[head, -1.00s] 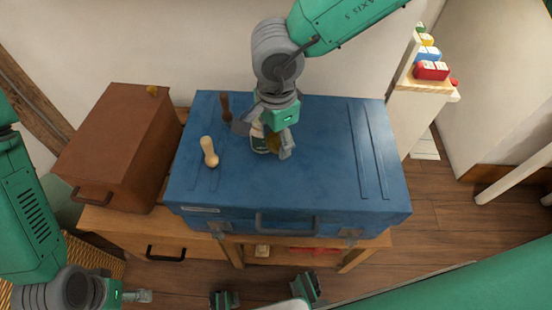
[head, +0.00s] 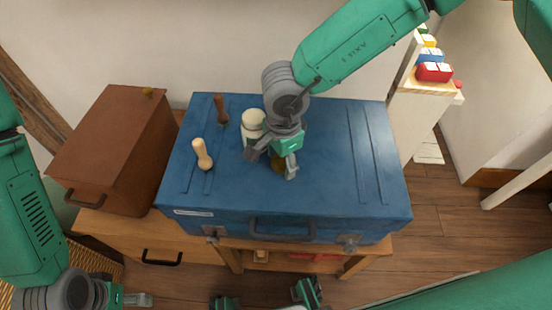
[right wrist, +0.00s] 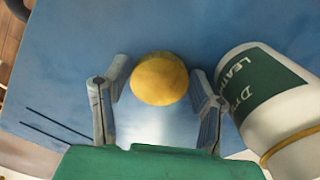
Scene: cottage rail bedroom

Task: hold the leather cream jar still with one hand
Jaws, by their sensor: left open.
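The leather cream jar (head: 253,121) stands on the blue trunk, white with a pale top. In the right wrist view the jar (right wrist: 268,92) lies to the right, outside the fingers, with a dark green label reading "LEATHER". My right gripper (head: 272,165) is open just in front and right of the jar. A round yellow thing (right wrist: 160,78) sits between its fingers, with narrow gaps at both sides; in the head view it is mostly hidden. My left gripper (head: 138,299) is open and empty at the lower left, well away from the jar.
The blue trunk (head: 330,140) lies on a wooden bench (head: 225,255). A brown box (head: 115,150) is further left. The trunk's right side is clear.

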